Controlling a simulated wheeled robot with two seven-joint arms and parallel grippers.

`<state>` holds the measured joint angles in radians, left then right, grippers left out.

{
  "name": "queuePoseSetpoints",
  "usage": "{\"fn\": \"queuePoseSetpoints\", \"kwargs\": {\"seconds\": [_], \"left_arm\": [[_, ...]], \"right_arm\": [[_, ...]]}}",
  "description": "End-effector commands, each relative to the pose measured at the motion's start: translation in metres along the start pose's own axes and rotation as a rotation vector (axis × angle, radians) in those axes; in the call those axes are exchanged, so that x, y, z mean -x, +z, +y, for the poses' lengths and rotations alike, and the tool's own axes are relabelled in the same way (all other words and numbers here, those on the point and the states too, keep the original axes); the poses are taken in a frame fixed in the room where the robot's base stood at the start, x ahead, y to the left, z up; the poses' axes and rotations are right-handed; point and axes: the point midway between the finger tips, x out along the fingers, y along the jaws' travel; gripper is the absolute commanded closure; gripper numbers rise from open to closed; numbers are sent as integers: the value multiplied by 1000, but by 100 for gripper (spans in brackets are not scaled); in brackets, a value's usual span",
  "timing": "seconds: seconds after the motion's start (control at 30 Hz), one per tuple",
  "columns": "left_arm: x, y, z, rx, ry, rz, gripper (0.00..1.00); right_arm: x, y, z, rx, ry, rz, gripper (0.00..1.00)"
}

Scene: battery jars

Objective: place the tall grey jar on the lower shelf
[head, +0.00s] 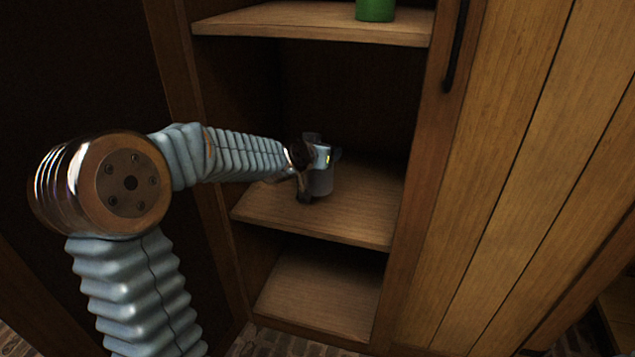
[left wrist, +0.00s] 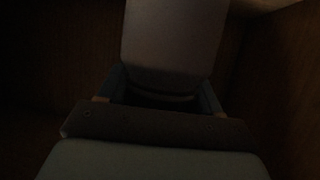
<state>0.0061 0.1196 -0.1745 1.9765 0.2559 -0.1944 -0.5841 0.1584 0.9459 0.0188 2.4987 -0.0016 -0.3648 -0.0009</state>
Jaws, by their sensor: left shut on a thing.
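The grey jar (head: 321,183) is inside the cabinet at the middle shelf (head: 350,215), partly hidden behind my left gripper. My left gripper (head: 318,172) reaches in from the left and is shut on the jar. The jar looks upright, with its base at or just above the shelf board; I cannot tell whether it touches. In the left wrist view the grey jar (left wrist: 173,38) fills the top middle between the two fingers (left wrist: 160,95), and the picture is very dark. My right gripper is not in view.
An upper shelf (head: 300,22) holds a green jar (head: 375,10) near its right end. The bottom shelf (head: 318,292) is bare. A wooden cabinet door (head: 520,150) with a dark handle (head: 456,45) stands at the right. The middle shelf is free around the jar.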

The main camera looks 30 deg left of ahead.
Motion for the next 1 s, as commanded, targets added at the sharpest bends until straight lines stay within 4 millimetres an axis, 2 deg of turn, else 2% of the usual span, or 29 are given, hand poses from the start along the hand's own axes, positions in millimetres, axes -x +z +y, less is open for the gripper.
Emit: {"fn": "queuePoseSetpoints", "kwargs": {"seconds": [0.03,0.1,0.33,0.53,0.87,0.9,1.0], "left_arm": [[-10,14,-7,0,-4,2,100],[-15,19,-14,1,-4,1,100],[-23,24,-22,1,-1,2,100],[-35,50,-23,0,-1,0,100],[-36,52,-22,0,0,3,100],[-36,52,-22,0,0,1,33],[-36,52,-22,0,0,1,18]], "right_arm": [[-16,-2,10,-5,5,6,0],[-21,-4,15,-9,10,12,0],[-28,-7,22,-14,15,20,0],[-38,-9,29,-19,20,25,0],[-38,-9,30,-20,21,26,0],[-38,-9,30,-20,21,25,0],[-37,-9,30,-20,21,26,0]]}}
